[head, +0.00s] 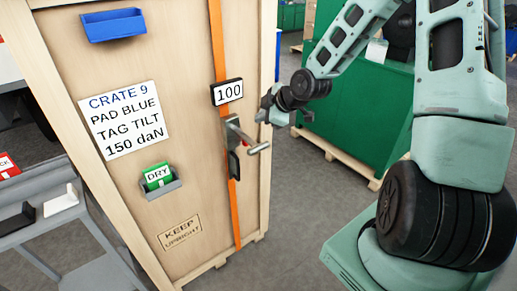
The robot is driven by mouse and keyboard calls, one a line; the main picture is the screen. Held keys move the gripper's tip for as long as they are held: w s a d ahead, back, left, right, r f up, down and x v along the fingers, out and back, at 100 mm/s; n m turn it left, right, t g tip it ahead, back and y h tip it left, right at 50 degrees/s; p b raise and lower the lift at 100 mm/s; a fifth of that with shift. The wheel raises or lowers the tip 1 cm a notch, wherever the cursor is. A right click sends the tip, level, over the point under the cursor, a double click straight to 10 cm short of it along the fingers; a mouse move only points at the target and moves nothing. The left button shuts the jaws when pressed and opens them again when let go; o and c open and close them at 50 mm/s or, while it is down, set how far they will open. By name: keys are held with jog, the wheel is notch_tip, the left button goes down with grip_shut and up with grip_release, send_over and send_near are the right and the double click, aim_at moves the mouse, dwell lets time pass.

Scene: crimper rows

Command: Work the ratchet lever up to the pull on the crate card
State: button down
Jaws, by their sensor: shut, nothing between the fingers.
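The wooden crate (75,60) stands at the left. Its white card (124,119) reads CRATE 9, PAD BLUE, TAG TILT, 150 daN. An orange strap (217,40) runs down the crate face. On it a black-framed display (228,92) reads 100. A green DRY tag (157,172) sits in a grey holder (163,189) on the crate. My gripper (266,110) is shut and empty, just above and right of the lever, seemingly apart from it.
A blue bin (115,24) is fixed high on the crate. A grey cart (45,228) at the left carries a white pad (60,201) and a black one (18,220). A red box (8,166) sits behind. Green crates (350,110) stand behind my arm. Floor shows between.

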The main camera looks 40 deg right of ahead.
jog(key=b, duration=0.6)
send_over(261, 149)
jog(key=shift+d+f, duration=0.1)
jog(key=shift+f, duration=3.5)
jog(key=shift+f, duration=0.15)
jog(key=shift+f, duration=0.3)
